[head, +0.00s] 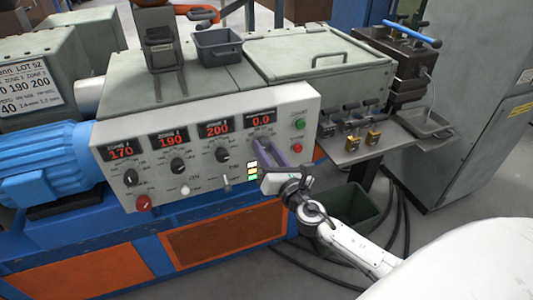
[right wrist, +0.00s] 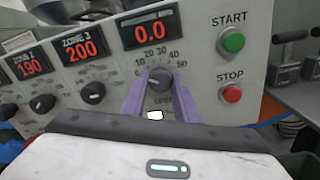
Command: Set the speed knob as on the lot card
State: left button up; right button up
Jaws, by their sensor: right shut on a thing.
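The speed knob (right wrist: 158,79) is a dark round knob under a red 0.0 display (right wrist: 150,33) in the right wrist view, with a printed scale up to 50 around it. My right gripper (right wrist: 159,86) is shut on it, one purple finger on each side. In the head view the same gripper (head: 270,147) is at the right end of the control panel (head: 225,127), and its fingers hide the knob. I cannot make out where the knob's pointer stands. The lot card (head: 27,86) is at the left, cut by the picture edge; LOT 52, 190, 200 and 40 are legible.
Zone displays read 170 (head: 122,152), 190 (head: 173,141) and 200 (head: 216,130), with knobs below. A green START button (right wrist: 232,42) and red STOP button (right wrist: 232,93) are right of the knob. A red knob (head: 144,203) is at lower left. A shelf (head: 350,150) with small tools is at right.

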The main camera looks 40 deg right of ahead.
jog(key=shift+f+m, duration=0.1)
jog(key=shift+m, duration=0.5)
jog(key=m+b, duration=0.1)
jog(key=m, duration=0.1)
jog(key=shift+m+b, duration=0.75)
jog(key=shift+m, duration=0.55)
jog(key=m+b, duration=0.1)
jog(key=m, duration=0.3)
jog(key=shift+m+h, duration=0.3)
jog(key=shift+h, duration=0.1)
jog(key=m, duration=0.2)
jog(key=shift+a+r+m, duration=0.1)
jog(key=shift+r+m, duration=0.1)
jog(key=shift+m, duration=0.2)
jog(key=m, duration=0.2)
jog(key=shift+r+m, duration=0.1)
jog(key=shift+m, duration=0.3)
jog(key=m, duration=0.4)
pick_arm(q)
jog(key=shift+p+x, duration=0.4)
jog(key=shift+x, duration=0.5)
pick_arm(e)
jog(key=shift+m+h, duration=0.3)
jog(key=shift+m, duration=0.4)
pick_arm(q)
jog(key=shift+s+d+f, duration=0.1)
jog(key=shift+s+f, duration=0.05)
jog(key=shift+s, duration=0.1)
